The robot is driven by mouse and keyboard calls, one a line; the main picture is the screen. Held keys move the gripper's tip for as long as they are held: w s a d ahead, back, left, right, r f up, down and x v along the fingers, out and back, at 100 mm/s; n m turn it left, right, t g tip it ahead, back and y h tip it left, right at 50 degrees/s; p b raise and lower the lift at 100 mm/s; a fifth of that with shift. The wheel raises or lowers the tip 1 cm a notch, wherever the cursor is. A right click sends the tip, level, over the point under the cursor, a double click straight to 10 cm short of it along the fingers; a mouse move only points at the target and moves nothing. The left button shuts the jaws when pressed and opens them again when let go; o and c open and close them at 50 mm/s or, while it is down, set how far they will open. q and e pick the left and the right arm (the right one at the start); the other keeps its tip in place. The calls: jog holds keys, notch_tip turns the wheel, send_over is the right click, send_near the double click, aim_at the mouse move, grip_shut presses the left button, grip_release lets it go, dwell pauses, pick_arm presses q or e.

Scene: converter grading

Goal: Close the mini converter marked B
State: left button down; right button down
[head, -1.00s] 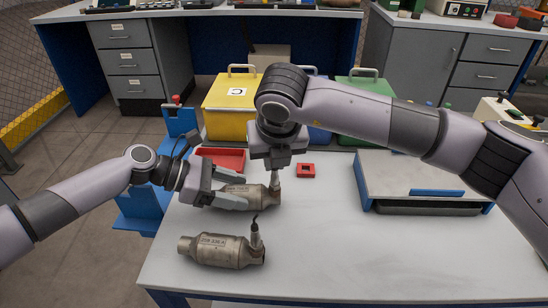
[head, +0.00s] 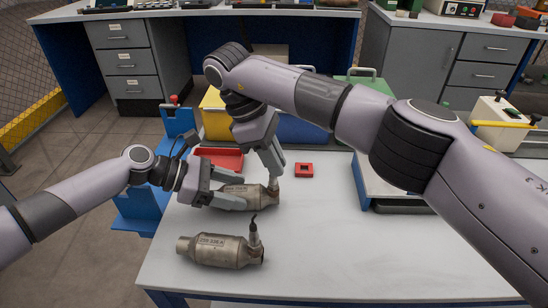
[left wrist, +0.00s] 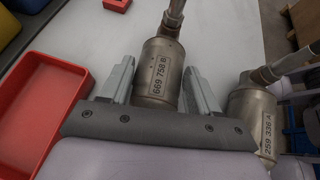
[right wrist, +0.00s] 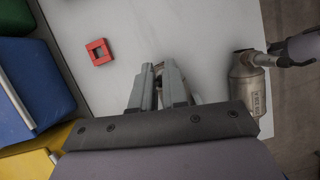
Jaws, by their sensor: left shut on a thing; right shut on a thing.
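The mini converter marked B (head: 262,196) is a metal can lying on the table; its label shows in the left wrist view (left wrist: 154,76). My left gripper (head: 238,198) is shut around its body, one finger on each side. A sensor-like stub (head: 274,186) rises from its right end; it also shows in the left wrist view (left wrist: 175,18). My right gripper (head: 276,172) leans over this end, shut on the stub; its fingers hide most of it in the right wrist view. A like converter marked A (head: 222,250) lies nearer the front with its own stub.
A red tray (head: 222,158) lies behind the left gripper. A small red block with a square hole (head: 304,170) lies right of converter B. Yellow (head: 212,112), blue and green bins stand behind the table. The table's front right is clear.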

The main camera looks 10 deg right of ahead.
jog(key=shift+m+g, duration=0.4)
jog(key=shift+m, duration=0.7)
jog(key=c, duration=1.1)
grip_release()
jog(key=shift+c, duration=0.2)
